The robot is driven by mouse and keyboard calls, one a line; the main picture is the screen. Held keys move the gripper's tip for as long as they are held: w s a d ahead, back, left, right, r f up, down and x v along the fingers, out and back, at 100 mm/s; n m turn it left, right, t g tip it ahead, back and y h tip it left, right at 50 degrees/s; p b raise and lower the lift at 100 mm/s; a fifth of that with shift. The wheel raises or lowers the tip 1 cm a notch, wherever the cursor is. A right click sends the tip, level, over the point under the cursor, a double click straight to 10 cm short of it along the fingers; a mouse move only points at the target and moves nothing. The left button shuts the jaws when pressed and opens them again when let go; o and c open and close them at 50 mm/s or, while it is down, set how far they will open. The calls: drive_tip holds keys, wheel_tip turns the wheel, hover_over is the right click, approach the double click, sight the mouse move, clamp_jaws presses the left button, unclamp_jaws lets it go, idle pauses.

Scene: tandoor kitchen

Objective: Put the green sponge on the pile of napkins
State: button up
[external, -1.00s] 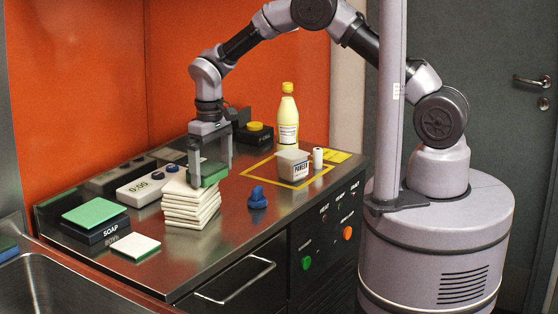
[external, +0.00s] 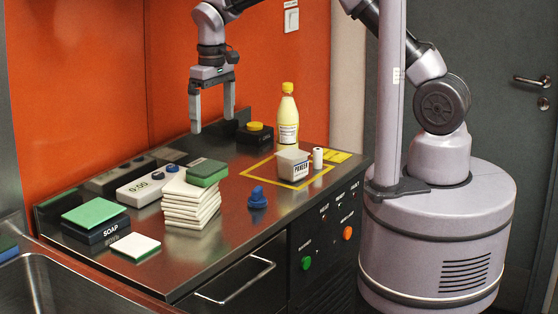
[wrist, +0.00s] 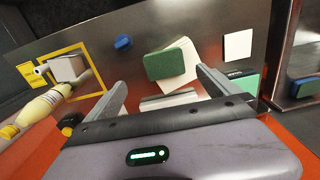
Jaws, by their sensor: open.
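The green sponge (external: 207,172) lies on top of the pile of napkins (external: 190,206), toward its right rear side. In the wrist view the sponge (wrist: 170,61) covers part of the white napkins (wrist: 186,78) and sticks out past their edge. My gripper (external: 212,127) is open and empty, raised above and behind the pile, apart from the sponge. Its two fingers (wrist: 160,90) also show spread in the wrist view.
A soap box with a green top (external: 93,212) and a white-topped pad (external: 136,247) stand left of the pile. A scale (external: 140,192) is behind it. A blue knob-like piece (external: 257,198), a paneer tub (external: 293,164) and a yellow bottle (external: 288,117) stand to the right.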

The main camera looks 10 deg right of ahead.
drive_tip(key=w+d+r+m+t+y, duration=0.1)
drive_tip(key=w+d+r+m, duration=0.15)
drive_tip(key=d+r, duration=0.65)
drive_tip(key=w+d+r+m+t+y, duration=0.1)
drive_tip(key=d+r+m, duration=0.3)
drive_tip(key=d, duration=0.9)
drive_tip(key=s+d+m+t, duration=0.2)
drive_tip(key=s+d+m, duration=0.1)
drive_tip(key=s+d, duration=0.4)
drive_tip(key=s+d+m+t, duration=0.1)
drive_tip(key=s+d+m, duration=0.2)
drive_tip(key=s+d, duration=0.3)
drive_tip(key=d, duration=0.5)
drive_tip(key=shift+s+r+m+t, duration=0.35)
drive_tip(key=shift+r+t, duration=0.05)
